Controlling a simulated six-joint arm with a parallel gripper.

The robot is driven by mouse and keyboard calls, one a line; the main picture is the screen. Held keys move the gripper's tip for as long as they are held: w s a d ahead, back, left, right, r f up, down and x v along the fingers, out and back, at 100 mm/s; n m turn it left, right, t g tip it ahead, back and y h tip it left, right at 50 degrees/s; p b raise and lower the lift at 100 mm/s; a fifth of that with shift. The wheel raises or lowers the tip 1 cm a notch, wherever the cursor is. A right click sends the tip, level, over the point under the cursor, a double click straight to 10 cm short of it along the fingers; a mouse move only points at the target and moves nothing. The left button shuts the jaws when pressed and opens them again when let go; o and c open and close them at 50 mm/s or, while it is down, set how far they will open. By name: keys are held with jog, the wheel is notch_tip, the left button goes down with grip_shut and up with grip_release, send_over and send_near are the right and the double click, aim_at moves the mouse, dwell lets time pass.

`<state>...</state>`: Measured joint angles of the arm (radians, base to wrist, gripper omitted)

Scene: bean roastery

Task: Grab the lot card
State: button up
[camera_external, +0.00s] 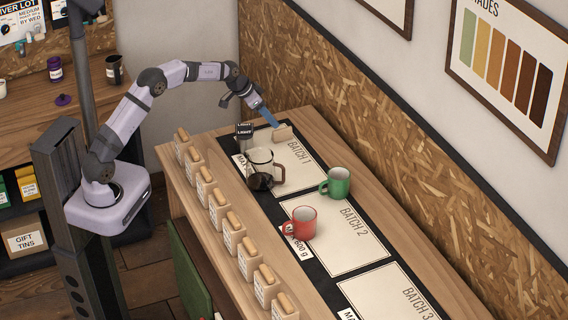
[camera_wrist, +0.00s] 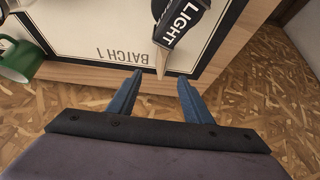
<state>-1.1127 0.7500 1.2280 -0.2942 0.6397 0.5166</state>
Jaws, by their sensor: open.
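A small tan card (camera_external: 283,133), which looks like the lot card, stands upright on the Batch 1 panel at the far end of the counter. In the wrist view the card (camera_wrist: 162,62) shows nearly edge-on as a thin tan strip, in line with the gap between my fingertips. My gripper (camera_external: 273,123) has blue fingers and is open and empty, close above and beside the card. In the wrist view my gripper (camera_wrist: 160,77) has one finger on each side of the strip's near end. I cannot tell whether the fingers touch it.
A black LIGHT-labelled item (camera_external: 244,131) stands close to the card; it also shows in the wrist view (camera_wrist: 182,20). A glass jug (camera_external: 261,166), green mug (camera_external: 337,182) and red mug (camera_external: 301,223) stand nearer. Several wood-topped containers line the counter's left edge. Batch 3 (camera_external: 385,293) looks clear.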

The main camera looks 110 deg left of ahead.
aim_at(279, 132)
notch_tip(279, 132, down, 2)
jog(key=shift+f, duration=0.25)
jog(key=shift+p+x, duration=0.45)
jog(key=shift+x, duration=0.6)
jog(key=shift+a, duration=0.1)
jog(key=p+x, duration=0.2)
jog(key=shift+w+a+f, duration=0.1)
jog(key=shift+a+f, duration=0.05)
jog(key=shift+a, duration=0.2)
jog(key=shift+p+x, duration=0.45)
jog(key=shift+x, duration=0.85)
jog(key=c, duration=1.1)
